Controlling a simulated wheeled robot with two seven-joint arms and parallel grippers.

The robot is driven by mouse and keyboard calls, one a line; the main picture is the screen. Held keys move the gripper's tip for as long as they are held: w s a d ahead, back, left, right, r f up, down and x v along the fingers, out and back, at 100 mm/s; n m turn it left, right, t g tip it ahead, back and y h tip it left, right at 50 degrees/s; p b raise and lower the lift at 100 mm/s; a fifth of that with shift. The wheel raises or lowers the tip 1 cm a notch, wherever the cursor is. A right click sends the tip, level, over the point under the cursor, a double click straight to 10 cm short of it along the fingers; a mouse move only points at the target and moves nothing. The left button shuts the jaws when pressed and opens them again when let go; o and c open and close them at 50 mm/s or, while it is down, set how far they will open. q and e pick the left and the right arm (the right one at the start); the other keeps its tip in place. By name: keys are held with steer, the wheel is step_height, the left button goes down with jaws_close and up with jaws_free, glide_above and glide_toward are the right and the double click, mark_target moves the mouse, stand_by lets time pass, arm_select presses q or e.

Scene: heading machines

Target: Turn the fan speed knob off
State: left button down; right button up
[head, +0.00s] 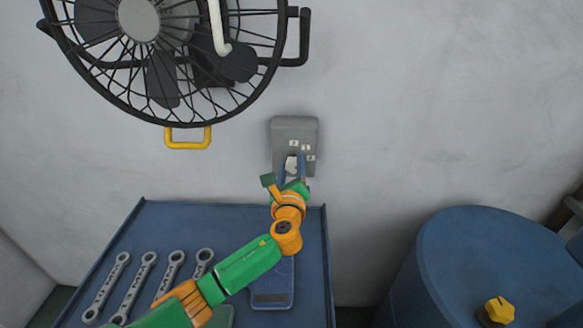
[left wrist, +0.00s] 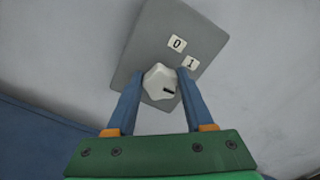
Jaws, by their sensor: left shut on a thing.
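The fan speed control is a grey box (head: 284,130) on the wall, with small white number labels. In the left wrist view the box (left wrist: 146,45) shows labels 0 (left wrist: 177,43) and 1 (left wrist: 190,63). In the head view the knob (head: 291,164) is partly hidden by the gripper. My right gripper is not seen.
A caged fan (head: 165,50) hangs on the wall at upper left, with a yellow handle (head: 188,138) below. A blue bench (head: 170,225) with several wrenches lies under my left arm. A blue drum (head: 470,260) stands at right. The wall right of the box is clear.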

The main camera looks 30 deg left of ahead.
arm_select(q)
steer(key=n+b, duration=0.1)
steer(key=n, duration=0.3)
steer(key=shift+f+b, duration=0.2)
steer(key=shift+b, duration=0.15)
steer(key=n+b, duration=0.2)
steer(key=n, duration=0.3)
steer(key=shift+a+n, duration=0.1)
steer(key=shift+n, duration=0.3)
steer(key=n+b, duration=0.1)
steer(key=n, duration=0.3)
steer(key=shift+f+b, duration=0.1)
steer(key=shift+b, duration=0.3)
steer(key=shift+n+b, duration=0.55)
steer(key=shift+n, duration=1.35)
steer(key=shift+c, duration=2.3)
jaws_free()
steer(key=shift+o, duration=0.9)
steer(key=shift+w, duration=0.1)
